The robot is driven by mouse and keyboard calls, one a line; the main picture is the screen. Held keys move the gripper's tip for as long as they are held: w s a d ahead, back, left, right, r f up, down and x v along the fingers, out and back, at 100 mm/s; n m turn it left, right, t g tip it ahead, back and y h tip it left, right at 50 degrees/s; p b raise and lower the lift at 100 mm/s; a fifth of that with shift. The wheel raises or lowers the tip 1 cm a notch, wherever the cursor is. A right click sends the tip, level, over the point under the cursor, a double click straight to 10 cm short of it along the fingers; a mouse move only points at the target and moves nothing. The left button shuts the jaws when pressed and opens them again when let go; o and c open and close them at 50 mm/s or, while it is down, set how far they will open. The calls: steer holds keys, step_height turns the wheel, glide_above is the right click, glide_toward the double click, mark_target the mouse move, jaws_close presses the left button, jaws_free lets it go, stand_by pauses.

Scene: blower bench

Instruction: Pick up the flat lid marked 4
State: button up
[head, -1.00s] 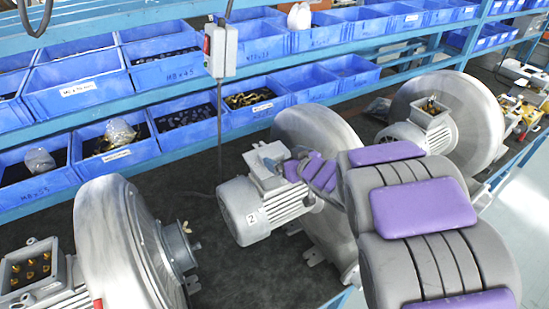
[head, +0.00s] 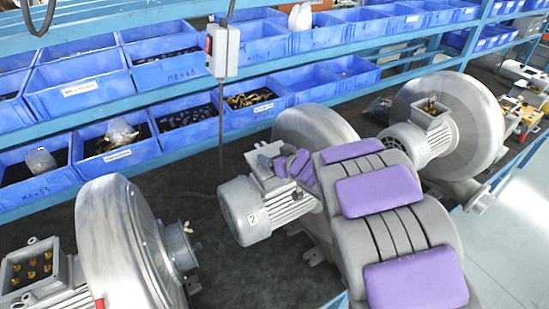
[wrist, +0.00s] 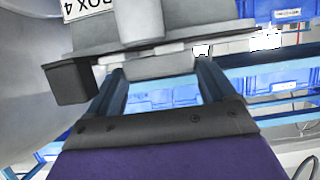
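A grey flat-edged part with a white label ending in "X 4" (wrist: 88,9), seen upside down, fills the top of the wrist view. A pale rounded piece (wrist: 139,20) stands out in front of it. My gripper (head: 277,160), with purple covers, is at the top of the motor marked 2 (head: 246,212) in the head view. Grey blocky parts (head: 262,155) show right beside its end. In the wrist view a dark block (wrist: 76,82) lies close under the labelled part. Whether the fingers touch or hold the part is unclear. My arm hides part of the motor.
A blower with an open terminal box (head: 36,270) stands at the left front. Another blower (head: 460,115) stands at the right. Blue bins (head: 75,88) line the shelves behind. A grey switch box (head: 223,50) hangs above the bench. Dark bench top (head: 205,175) lies between the left and middle blowers.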

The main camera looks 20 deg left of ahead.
steer(key=shift+w+a+f, duration=0.1)
steer(key=shift+a, duration=0.25)
steer(key=shift+c, duration=2.8)
